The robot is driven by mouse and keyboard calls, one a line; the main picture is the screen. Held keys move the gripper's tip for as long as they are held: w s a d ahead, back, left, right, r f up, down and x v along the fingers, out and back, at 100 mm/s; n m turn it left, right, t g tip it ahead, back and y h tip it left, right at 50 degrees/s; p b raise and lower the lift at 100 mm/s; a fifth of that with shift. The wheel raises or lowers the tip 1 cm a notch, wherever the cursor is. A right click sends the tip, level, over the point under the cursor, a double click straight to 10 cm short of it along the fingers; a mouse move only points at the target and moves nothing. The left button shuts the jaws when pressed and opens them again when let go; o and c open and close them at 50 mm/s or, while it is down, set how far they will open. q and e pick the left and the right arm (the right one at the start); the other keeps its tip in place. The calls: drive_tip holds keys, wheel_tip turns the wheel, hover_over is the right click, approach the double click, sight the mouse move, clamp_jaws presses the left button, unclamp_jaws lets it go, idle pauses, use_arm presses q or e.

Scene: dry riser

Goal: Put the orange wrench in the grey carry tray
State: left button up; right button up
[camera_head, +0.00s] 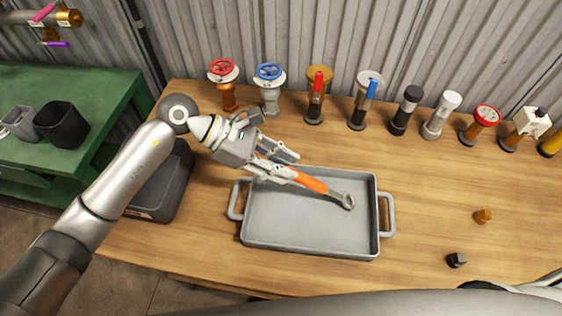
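The orange wrench (312,184) has an orange handle and a grey metal ring end that points right. My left gripper (293,170) reaches in from the left and is shut on the wrench's handle, with part of the handle hidden by the fingers. The wrench is over the inside of the grey carry tray (312,252); I cannot tell whether it touches the tray floor. The tray is shallow, with a handle at each side, and otherwise looks empty. My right gripper is not in view.
A row of valves and fittings, including a red-wheel valve (223,72) and a blue-wheel valve (269,75), stands along the table's back. A dark bin (165,195) is left of the tray. Two small blocks, brown (483,216) and black (456,260), lie right. The wooden table between is clear.

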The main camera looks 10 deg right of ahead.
use_arm(q)
drive_tip(key=o, duration=0.4)
drive_tip(key=shift+c, duration=0.2)
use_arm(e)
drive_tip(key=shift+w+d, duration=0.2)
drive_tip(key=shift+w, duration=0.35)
use_arm(q)
drive_tip(key=v, duration=1.2)
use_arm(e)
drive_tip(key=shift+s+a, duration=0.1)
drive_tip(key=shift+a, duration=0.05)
